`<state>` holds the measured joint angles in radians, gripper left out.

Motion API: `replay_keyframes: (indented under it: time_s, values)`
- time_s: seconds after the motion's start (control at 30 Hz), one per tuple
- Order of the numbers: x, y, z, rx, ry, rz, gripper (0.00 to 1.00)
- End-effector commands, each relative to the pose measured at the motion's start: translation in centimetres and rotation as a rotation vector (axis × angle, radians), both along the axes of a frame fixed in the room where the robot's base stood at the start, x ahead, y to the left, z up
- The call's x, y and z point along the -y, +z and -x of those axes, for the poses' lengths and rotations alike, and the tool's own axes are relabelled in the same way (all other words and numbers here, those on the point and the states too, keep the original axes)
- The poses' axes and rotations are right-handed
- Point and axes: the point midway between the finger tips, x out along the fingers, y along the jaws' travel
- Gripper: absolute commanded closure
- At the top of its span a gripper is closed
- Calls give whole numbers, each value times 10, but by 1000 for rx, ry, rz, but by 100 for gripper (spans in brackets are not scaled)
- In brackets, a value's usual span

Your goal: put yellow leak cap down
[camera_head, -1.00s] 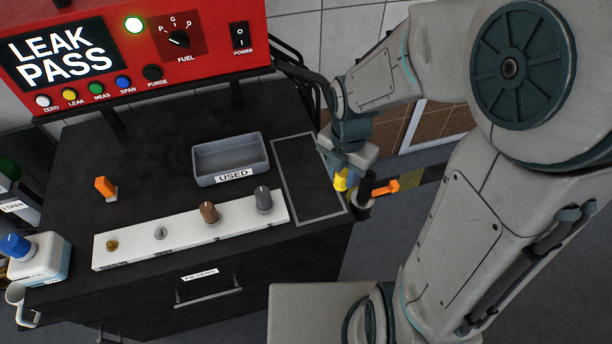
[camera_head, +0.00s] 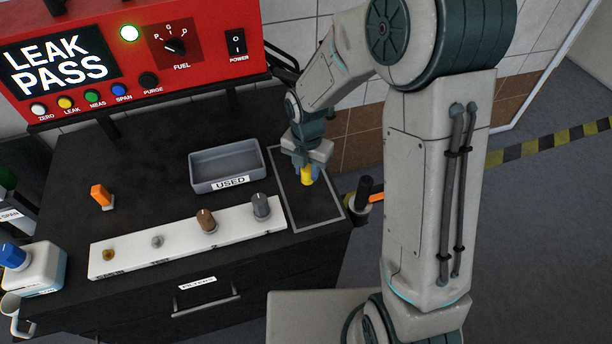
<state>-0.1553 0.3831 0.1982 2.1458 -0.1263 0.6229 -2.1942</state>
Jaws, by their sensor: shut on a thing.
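The yellow leak cap (camera_head: 307,177) is in my gripper (camera_head: 305,169), which points down. My gripper is shut on the cap's upper part. The cap shows over the grey-outlined rectangle (camera_head: 318,207) at the right end of the black bench top. I cannot tell whether the cap's lower end touches the surface. The outlined area is otherwise bare.
A grey tray labelled USED (camera_head: 227,166) stands just left of the outlined area. A white rack (camera_head: 180,238) with several fittings lies in front. A dark holder with an orange handle (camera_head: 362,199) is at the bench's right edge. The red analyser (camera_head: 130,55) stands behind and reads LEAK PASS.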

Motion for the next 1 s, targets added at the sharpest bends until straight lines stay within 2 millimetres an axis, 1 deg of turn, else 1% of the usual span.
replay_keyframes:
  time_s: [0.17, 0.3, 0.43, 0.53, 0.73, 0.87, 0.9, 0.97, 1.0]
  values:
    - [-4, -8, -5, -3, 1, 1, 100]
    - [-4, -28, -5, -3, 2, 2, 100]
    - [-4, -41, -5, -2, 0, 1, 100]
    - [-4, -44, -5, 0, 0, 0, 100]
    - [-4, -44, -5, 0, 0, 0, 100]
    - [-3, -49, -5, 0, -1, 0, 100]
    - [-3, -48, -5, 0, -1, 0, 65]
    - [-3, -48, -5, 0, -1, 0, 49]
    - [-3, -48, -5, 0, -1, 0, 49]
